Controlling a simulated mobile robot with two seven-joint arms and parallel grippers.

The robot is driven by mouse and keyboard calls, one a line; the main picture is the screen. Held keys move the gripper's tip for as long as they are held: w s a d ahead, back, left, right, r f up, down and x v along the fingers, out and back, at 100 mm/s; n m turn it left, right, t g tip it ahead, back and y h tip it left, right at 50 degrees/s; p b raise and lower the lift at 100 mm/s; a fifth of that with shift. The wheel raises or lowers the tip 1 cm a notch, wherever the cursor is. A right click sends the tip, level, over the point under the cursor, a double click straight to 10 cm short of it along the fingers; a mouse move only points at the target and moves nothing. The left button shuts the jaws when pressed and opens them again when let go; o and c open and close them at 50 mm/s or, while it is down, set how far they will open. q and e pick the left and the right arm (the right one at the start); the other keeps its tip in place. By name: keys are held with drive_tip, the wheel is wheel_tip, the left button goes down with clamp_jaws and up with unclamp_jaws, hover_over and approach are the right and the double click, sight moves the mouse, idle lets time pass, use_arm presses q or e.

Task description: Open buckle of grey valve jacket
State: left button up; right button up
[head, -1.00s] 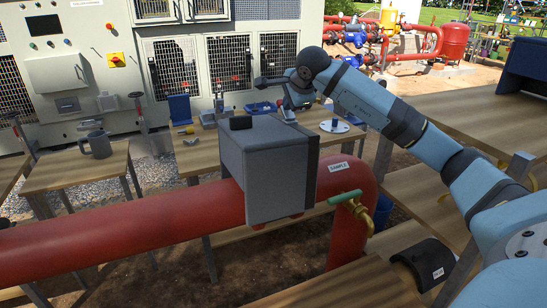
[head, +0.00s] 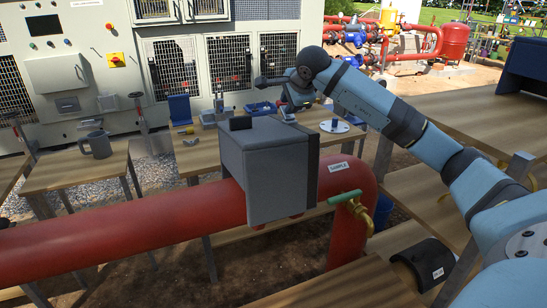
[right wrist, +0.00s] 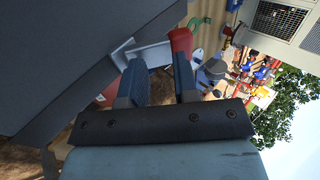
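The grey valve jacket (head: 265,175) is a box shape around the red pipe, with a dark right edge and a small black block (head: 241,123) on top. In the right wrist view, the jacket's dark side (right wrist: 75,60) fills the left. My right gripper (head: 286,112) is behind the jacket's far right corner in the head view, partly hidden. In the right wrist view, its fingers (right wrist: 158,75) are apart. A light grey buckle-like piece (right wrist: 150,53) with a red end (right wrist: 181,40) lies at the fingertips; contact cannot be told. My left gripper is not in view.
The red pipe (head: 130,228) runs across the front and bends down at right. A green-handled tap (head: 345,197) sticks out beside the jacket. A wooden table (head: 205,160) with tools stands behind. Wooden shelves (head: 470,110) are at right, and a black curved cover (head: 425,265) lies below.

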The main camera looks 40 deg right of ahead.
drive_tip(key=o, duration=0.5)
drive_tip(key=p+v, duration=0.2)
drive_tip(key=v, duration=0.7)
drive_tip(key=shift+p, duration=0.3)
drive_tip(key=v, duration=1.3)
drive_tip(key=shift+s+r, duration=0.25)
drive_tip(key=shift+r, duration=0.05)
drive_tip(key=shift+a, duration=0.2)
